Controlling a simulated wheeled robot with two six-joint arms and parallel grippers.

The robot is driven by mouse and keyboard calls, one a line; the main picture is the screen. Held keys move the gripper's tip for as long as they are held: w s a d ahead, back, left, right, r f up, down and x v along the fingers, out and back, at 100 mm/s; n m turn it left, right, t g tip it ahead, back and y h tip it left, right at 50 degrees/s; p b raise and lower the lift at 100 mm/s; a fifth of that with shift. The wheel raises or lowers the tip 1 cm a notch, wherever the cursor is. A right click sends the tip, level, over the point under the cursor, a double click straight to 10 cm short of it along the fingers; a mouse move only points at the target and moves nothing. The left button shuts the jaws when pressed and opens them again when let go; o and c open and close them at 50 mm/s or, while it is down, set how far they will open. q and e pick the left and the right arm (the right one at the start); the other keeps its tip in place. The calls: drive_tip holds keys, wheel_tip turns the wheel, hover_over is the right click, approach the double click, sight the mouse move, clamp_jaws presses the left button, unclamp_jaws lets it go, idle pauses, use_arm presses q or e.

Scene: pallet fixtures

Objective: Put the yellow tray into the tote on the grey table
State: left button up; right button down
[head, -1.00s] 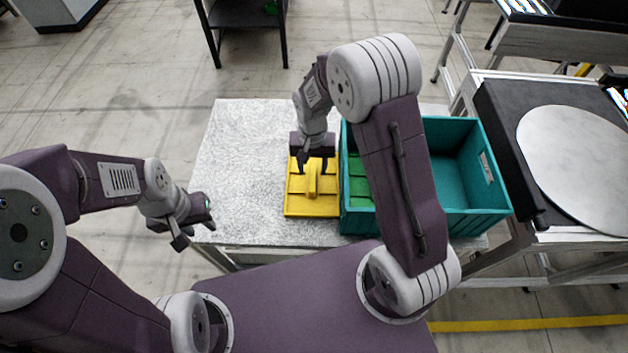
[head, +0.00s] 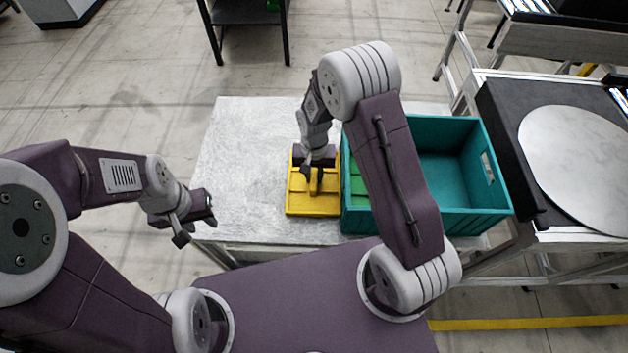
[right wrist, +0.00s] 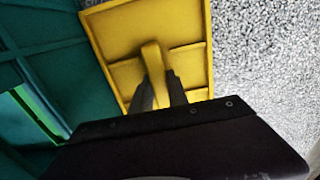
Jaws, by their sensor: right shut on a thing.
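The yellow tray (head: 300,206) lies on the grey table (head: 240,150), just left of the teal tote (head: 465,165). It has a raised handle in its middle, which also shows in the right wrist view (right wrist: 153,62). My right gripper (head: 313,178) is down at the tray, its two fingers (right wrist: 160,95) shut on the handle. The tray looks flat on the table. The tote holds something green (right wrist: 35,110) at its left side; my right arm hides part of the inside. My left gripper (head: 196,222) is empty with its fingers apart, off the table's left front edge.
A stand with a black top and a round pale disc (head: 580,150) stands right of the tote. A dark shelf (head: 245,15) stands behind the table. The table's left part is clear.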

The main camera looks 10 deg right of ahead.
wheel_tip(320, 180, up, 28)
drive_tip(key=p, duration=0.1)
drive_tip(key=shift+p, duration=0.35)
